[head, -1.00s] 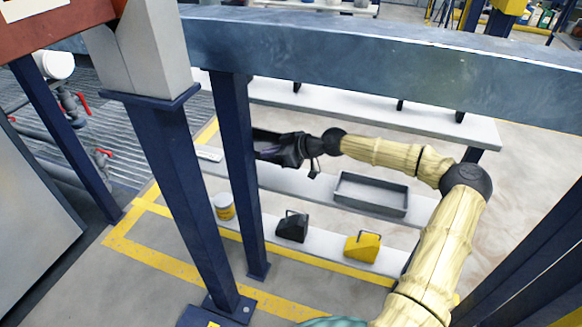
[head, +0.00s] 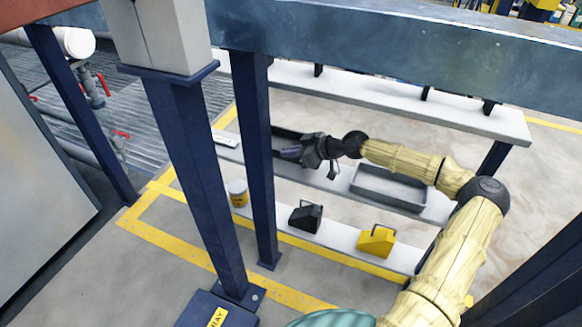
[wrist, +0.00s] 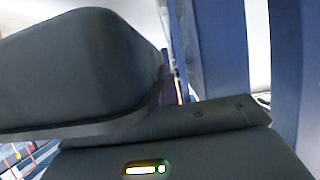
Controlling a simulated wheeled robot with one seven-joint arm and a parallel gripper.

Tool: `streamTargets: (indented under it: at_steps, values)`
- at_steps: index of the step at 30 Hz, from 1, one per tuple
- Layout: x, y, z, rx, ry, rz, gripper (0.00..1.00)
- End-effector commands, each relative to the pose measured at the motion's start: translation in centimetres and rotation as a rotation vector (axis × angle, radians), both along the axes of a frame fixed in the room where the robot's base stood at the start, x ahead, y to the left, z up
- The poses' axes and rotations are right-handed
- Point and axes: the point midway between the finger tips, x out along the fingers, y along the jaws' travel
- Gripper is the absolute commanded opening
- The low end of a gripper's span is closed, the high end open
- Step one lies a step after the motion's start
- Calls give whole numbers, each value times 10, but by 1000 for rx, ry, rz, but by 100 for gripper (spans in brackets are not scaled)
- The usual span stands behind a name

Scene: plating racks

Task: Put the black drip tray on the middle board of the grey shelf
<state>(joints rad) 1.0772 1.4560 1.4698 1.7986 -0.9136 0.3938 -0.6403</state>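The grey shelf stands beyond the blue posts in the head view; its middle board (head: 335,182) runs below the top board. My gripper (head: 290,152) reaches in between the top and middle boards, at the tray's near side. I cannot tell whether its fingers hold the tray or whether the tray rests on the board. The wrist view shows mostly dark close surfaces and a blue post.
A grey tray (head: 388,188) occupies the middle board right of my gripper. A flat white item (head: 227,138) lies at its left. The bottom board holds a white-yellow can (head: 238,193), a black item (head: 305,217) and a yellow one (head: 376,241). Blue post (head: 258,160) stands in front.

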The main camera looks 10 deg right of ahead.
Motion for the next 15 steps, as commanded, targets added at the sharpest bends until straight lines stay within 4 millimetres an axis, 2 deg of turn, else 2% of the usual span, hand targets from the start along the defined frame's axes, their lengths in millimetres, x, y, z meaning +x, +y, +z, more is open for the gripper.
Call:
streamTargets:
  at_steps: [7,15]
  values:
    - [0,1,-2,1,0,2,0]
    - [0,0,-45,2,1,-2,0]
